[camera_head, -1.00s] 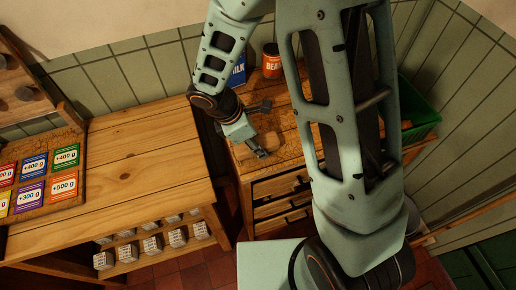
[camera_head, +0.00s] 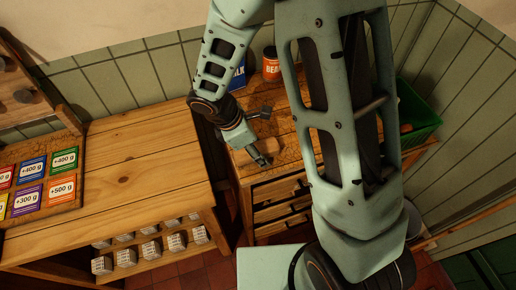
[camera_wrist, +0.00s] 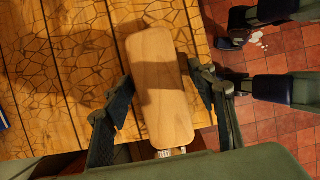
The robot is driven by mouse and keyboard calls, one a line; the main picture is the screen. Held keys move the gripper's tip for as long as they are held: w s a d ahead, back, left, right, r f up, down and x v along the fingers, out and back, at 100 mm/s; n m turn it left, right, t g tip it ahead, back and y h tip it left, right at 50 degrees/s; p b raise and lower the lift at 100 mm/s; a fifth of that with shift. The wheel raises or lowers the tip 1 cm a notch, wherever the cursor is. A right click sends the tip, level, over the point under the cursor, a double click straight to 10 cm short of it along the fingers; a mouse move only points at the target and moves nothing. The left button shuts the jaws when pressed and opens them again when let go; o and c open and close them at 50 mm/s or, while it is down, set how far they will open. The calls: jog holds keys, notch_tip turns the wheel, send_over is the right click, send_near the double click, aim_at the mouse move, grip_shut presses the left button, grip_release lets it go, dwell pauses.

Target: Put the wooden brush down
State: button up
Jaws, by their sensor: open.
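The wooden brush (camera_wrist: 160,85) lies on the carved wooden top of a drawer unit, seen from above in the wrist view with its flat pale back up. A little of its bristles shows at the lower end. My gripper (camera_wrist: 160,98) is open, with one finger on each side of the brush; on the right a gap shows, on the left the finger is close to the edge. In the head view my gripper (camera_head: 262,162) is low over the drawer unit, and the brush (camera_head: 284,160) shows only partly beside it.
The drawer unit (camera_head: 285,185) has a cracked-pattern top. A red bean can (camera_head: 271,65) and a blue milk carton (camera_head: 238,76) stand at its back, a green crate (camera_head: 421,115) at right. A pine bench (camera_head: 140,180) with coloured weight cards (camera_head: 33,167) is at left.

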jog(key=v, duration=1.2)
jog(key=shift+r, duration=0.1)
